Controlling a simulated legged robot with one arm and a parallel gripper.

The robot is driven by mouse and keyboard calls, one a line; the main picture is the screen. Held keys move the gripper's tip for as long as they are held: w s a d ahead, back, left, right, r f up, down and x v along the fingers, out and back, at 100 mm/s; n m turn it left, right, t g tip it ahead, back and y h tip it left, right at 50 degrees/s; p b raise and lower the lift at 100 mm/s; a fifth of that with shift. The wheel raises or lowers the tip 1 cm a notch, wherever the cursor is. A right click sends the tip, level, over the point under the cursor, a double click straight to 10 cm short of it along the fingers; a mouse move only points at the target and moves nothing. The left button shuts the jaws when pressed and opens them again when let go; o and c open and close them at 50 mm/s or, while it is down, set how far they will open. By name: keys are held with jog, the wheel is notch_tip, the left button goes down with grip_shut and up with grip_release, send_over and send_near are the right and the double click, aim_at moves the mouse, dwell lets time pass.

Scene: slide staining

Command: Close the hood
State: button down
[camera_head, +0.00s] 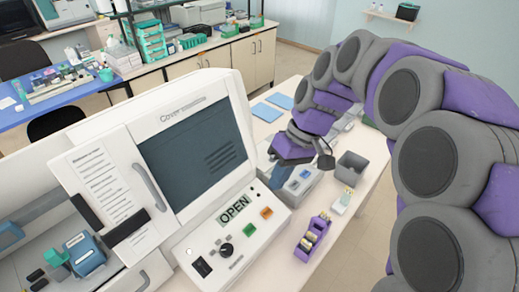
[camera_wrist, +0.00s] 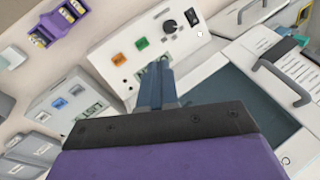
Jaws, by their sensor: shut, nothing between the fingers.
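The green button (camera_wrist: 142,43) and orange button (camera_wrist: 119,58) also show in the wrist view. My gripper (camera_wrist: 157,80) is shut and empty, in front of the panel, partly hiding the display. In the head view my gripper (camera_head: 273,177) is right of the window.
A second white door with a printed sheet (camera_head: 98,180) and handle is at the left. A purple rack (camera_head: 312,238), a grey bin (camera_head: 351,167) and a box with blue buttons (camera_head: 297,183) stand right of the machine. Blue sheets lie behind.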

jog(key=w+d+f+n+y+p, duration=0.1)
jog(key=w+d, duration=0.2)
jog(key=w, duration=0.5)
jog(key=w+d+f+n+t+y+p, duration=0.1)
jog(key=w+d+n, duration=0.15)
jog(key=w, duration=0.55)
jog(key=w+d+f+n+y+p, duration=0.1)
jog(key=w+d+p, duration=0.15)
jog(key=w, duration=0.45)
jog(key=s+a+r+b+x, duration=0.1)
jog(key=s+x, duration=0.1)
jog(key=x, duration=1)
jog(key=shift+a+r, duration=0.15)
jog(key=shift+a, duration=0.25)
